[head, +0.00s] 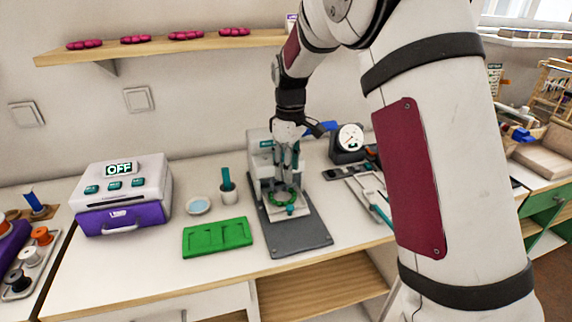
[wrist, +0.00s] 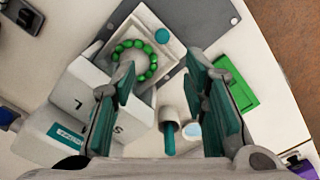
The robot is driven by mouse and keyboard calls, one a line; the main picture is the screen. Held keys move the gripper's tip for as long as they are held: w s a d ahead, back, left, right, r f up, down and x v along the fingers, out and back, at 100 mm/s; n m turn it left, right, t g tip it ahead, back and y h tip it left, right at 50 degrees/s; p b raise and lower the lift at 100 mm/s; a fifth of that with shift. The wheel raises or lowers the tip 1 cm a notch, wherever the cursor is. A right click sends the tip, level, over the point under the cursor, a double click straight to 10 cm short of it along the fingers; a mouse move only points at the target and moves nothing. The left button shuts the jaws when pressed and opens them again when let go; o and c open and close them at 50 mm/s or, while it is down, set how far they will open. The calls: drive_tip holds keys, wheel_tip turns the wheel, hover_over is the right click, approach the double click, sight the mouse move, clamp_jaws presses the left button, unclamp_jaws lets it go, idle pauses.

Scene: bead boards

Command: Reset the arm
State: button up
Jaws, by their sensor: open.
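My gripper (wrist: 163,105) is open and empty, with its teal finger pads wide apart in the wrist view. In the head view my gripper (head: 286,165) points down over a ring of green beads (head: 283,197). The bead ring (wrist: 134,62) lies on the white plate (wrist: 160,22) of a grey-based machine; in the wrist view it shows between the fingers, toward the left one. Whether a finger touches it, I cannot tell. My arm rises from the gripper and crosses the right half of the head view.
Left of the machine's grey base (head: 300,238) are a green tray (head: 217,237), a cup with a teal tool (head: 229,192), a small dish (head: 198,206) and a white-and-purple box (head: 124,193) reading OFF. A dial gauge (head: 349,138) stands behind right. A shelf (head: 160,48) hangs above.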

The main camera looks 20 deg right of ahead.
drive_tip(key=s+r+m+t+p, duration=0.1)
drive_tip(key=s+r+m, duration=0.1)
drive_tip(key=s+r, duration=0.7)
drive_tip(key=s+r+m+t+p, duration=0.1)
drive_tip(key=s+r+m+p, duration=0.1)
drive_tip(key=s, duration=1.2)
drive_tip(key=s+r+m+t+p, duration=0.2)
drive_tip(key=s+r+m, duration=0.3)
drive_tip(key=s, duration=0.9)
drive_tip(key=shift+s+r, duration=0.15)
drive_tip(key=shift+r, duration=0.1)
